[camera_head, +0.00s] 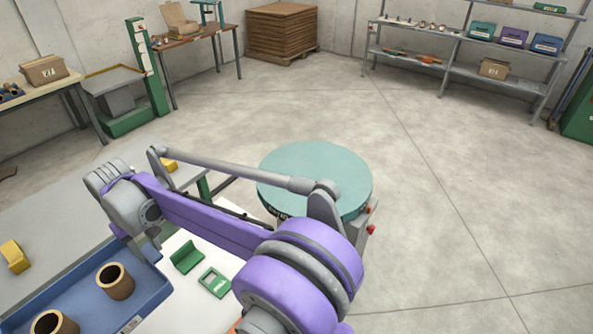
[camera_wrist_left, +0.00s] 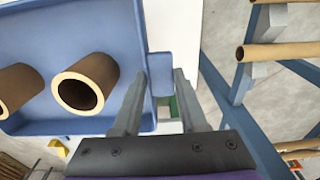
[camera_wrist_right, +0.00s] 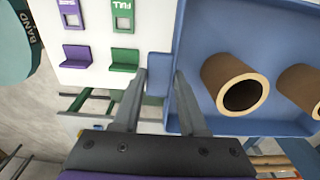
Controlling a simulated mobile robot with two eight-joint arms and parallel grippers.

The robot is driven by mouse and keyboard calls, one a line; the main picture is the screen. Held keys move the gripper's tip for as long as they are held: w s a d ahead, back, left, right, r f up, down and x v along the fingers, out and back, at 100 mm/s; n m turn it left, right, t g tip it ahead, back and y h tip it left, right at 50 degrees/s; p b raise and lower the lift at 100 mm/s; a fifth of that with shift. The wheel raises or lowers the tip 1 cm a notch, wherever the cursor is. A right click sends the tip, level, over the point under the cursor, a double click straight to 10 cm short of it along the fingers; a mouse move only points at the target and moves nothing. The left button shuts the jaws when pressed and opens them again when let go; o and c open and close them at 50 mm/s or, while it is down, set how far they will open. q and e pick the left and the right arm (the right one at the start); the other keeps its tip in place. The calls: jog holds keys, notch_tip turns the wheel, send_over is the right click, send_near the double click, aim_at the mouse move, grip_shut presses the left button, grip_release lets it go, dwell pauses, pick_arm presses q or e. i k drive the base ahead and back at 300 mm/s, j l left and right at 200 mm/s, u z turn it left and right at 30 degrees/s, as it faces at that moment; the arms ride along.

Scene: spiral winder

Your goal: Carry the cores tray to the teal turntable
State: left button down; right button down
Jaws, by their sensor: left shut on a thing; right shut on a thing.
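The cores tray (camera_head: 88,298) is blue and shows at the lower left of the head view, cut off by the edge. Brown tube cores (camera_head: 115,281) stand in it. My right gripper (camera_wrist_right: 160,80) is shut on the tray's end tab. My left gripper (camera_wrist_left: 164,80) is shut on the tab at the other end, seen only in its wrist view. The teal turntable (camera_head: 325,172) is a round disc at the centre, to the right of the tray and apart from it; my right arm partly covers it. I cannot tell whether the tray is lifted.
A white surface with green holders (camera_head: 187,256) lies right of the tray. A yellow block (camera_head: 15,256) sits on the grey table to the left. Open floor (camera_head: 450,200) lies to the right.

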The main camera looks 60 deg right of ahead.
aim_at(314, 173)
jog(key=k+l, duration=0.15)
jog(key=l, duration=0.45)
jog(key=k+l, duration=0.15)
jog(key=l, duration=0.4)
jog(key=k+l, duration=0.15)
jog(key=l, duration=0.45)
jog(key=k+l, duration=0.15)
jog(key=l, duration=0.45)
jog(key=k+l, duration=0.1)
jog(key=l, duration=0.5)
jog(key=k+l, duration=0.15)
jog(key=l, duration=0.4)
jog(key=k+l, duration=0.15)
jog(key=l, duration=0.45)
jog(key=k+l, duration=0.15)
jog(key=l, duration=0.45)
